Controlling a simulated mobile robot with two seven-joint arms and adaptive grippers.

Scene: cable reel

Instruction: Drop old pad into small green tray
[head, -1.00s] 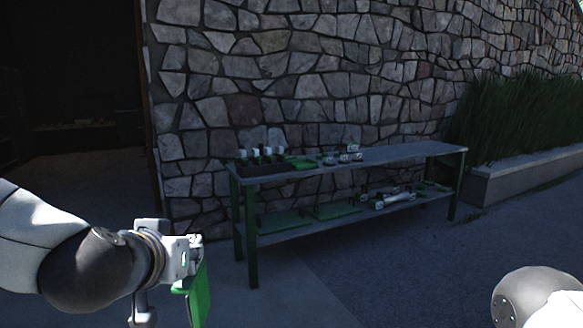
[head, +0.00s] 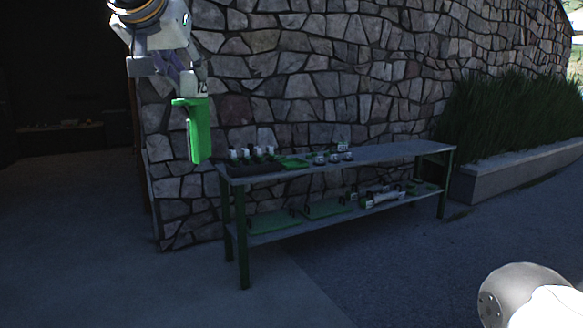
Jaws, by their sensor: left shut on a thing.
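My left gripper (head: 193,88) is in the upper left of the head view, raised in front of the stone wall. It is shut on a flat green piece, the old pad as far as I can tell (head: 200,132), which hangs upright below the fingers with a short lip at its top. A small green tray (head: 293,162) lies on the table top, right of a dark rack. The held piece is in the air, left of the table and apart from it. My right gripper is out of view; only part of my right arm shows at the lower right.
The long table (head: 385,154) stands along the stone wall (head: 320,70). Small white items stand in the dark rack (head: 255,169) and beside the tray. Larger green trays (head: 275,222) and a white tool (head: 382,196) are on the lower shelf. The floor in front is clear.

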